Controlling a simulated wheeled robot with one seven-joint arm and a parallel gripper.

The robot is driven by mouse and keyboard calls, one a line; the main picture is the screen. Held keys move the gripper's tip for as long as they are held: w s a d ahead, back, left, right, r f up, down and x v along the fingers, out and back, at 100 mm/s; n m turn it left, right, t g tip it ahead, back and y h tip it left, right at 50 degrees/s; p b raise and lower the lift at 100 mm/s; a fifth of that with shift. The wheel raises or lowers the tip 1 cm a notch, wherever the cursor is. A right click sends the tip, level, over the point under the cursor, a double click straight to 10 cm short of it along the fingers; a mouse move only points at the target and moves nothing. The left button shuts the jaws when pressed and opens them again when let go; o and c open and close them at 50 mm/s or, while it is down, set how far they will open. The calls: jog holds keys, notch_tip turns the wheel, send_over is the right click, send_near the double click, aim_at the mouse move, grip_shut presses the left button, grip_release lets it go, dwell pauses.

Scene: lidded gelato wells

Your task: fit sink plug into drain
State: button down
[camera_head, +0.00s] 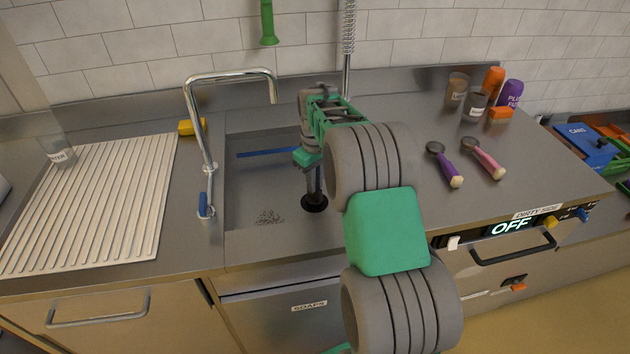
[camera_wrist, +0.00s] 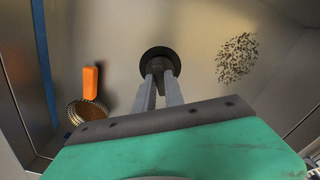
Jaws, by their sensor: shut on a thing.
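The sink plug (camera_wrist: 160,52) is a black disc with a central knob. My gripper (camera_wrist: 160,77) is shut on the knob, seen from above in the wrist view. In the head view my gripper (camera_head: 314,188) points down into the steel sink basin (camera_head: 245,185), with the black disc (camera_head: 314,205) at its tips, at or close to the basin floor. No separate drain opening shows; the disc may cover it, and I cannot tell whether the plug is seated. A dark speckled patch (camera_wrist: 237,57) lies on the basin floor to the right of the plug in the wrist view.
A blue strip (camera_head: 268,153) runs along the basin's back. The chrome tap (camera_head: 205,130) arches over the left side.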

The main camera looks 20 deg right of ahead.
jog(key=shift+f+b, duration=0.3)
jog(key=shift+f, duration=0.4)
jog(key=c, duration=1.3)
grip_release()
jog(key=shift+c, duration=0.2)
jog(key=shift+r, duration=0.15)
notch_tip(320, 180, up, 5)
jog(key=p, duration=0.3)
jog(key=shift+p, duration=0.4)
